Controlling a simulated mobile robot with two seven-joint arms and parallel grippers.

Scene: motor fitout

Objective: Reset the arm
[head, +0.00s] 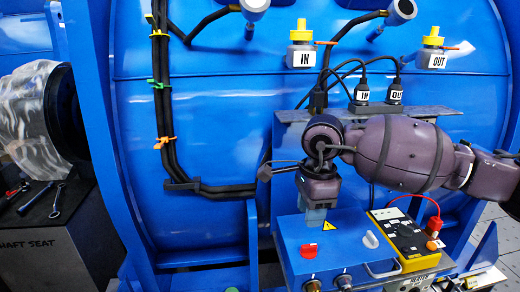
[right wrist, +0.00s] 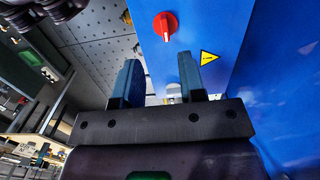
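My right arm comes in from the right in the head view, across the front of the blue motor housing (head: 220,110). Its gripper (head: 316,218) points down over the left part of a blue control box (head: 345,255). In the right wrist view the two fingers (right wrist: 160,82) stand apart with nothing between them. The box's blue face (right wrist: 230,20) lies beyond the fingertips, with a yellow warning triangle (right wrist: 208,58) and a red knob (right wrist: 165,26). I cannot tell whether the gripper touches the box. My left gripper is in neither view.
Black plugs (head: 362,95) labelled IN and OUT stand on a grey shelf (head: 425,112) behind my arm. A dark stand (head: 50,235) with tools is at the left.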

